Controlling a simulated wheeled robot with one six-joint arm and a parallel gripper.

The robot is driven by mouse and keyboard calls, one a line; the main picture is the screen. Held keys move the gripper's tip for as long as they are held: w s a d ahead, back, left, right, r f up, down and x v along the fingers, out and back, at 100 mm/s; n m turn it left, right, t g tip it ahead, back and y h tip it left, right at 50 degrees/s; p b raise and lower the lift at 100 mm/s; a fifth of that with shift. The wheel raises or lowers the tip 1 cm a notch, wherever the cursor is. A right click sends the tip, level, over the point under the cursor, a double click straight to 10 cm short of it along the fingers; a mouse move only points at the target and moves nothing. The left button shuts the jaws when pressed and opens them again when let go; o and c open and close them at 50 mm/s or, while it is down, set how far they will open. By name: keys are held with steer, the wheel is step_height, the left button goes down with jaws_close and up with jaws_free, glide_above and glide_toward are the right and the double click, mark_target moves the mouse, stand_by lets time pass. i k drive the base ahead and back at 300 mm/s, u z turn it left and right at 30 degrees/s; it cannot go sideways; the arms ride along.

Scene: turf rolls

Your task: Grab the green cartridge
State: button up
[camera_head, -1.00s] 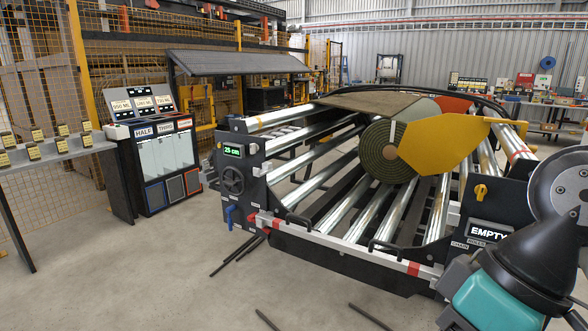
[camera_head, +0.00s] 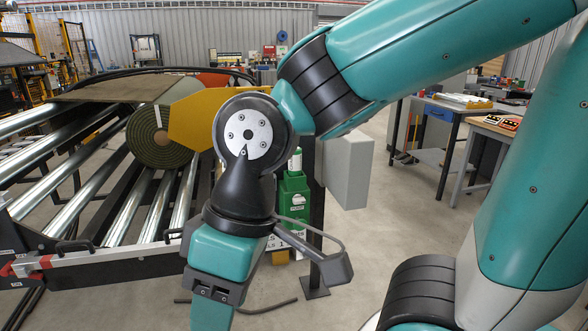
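A green upright unit (camera_head: 293,196) with a white label stands behind my arm, to the right of the roller machine. A small white piece with a green band (camera_head: 295,160) sits at its top. I cannot tell whether either is the green cartridge; no other clear candidate shows. My teal and black arm crosses the middle and right of the view and hides part of the unit and the machine's right end. My gripper's fingertips do not show.
The roller machine (camera_head: 100,205) holds a rolled turf (camera_head: 155,137) beside a yellow plate (camera_head: 190,118). A grey box on a dark post (camera_head: 346,172) stands right of the green unit. Workbenches (camera_head: 455,108) stand at the right. Open floor (camera_head: 400,225) lies between.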

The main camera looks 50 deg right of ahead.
mark_target(295, 168)
steer(key=k, duration=0.55)
steer(key=z, duration=0.7)
steer(key=i, duration=1.55)
steer(key=u, duration=0.7)
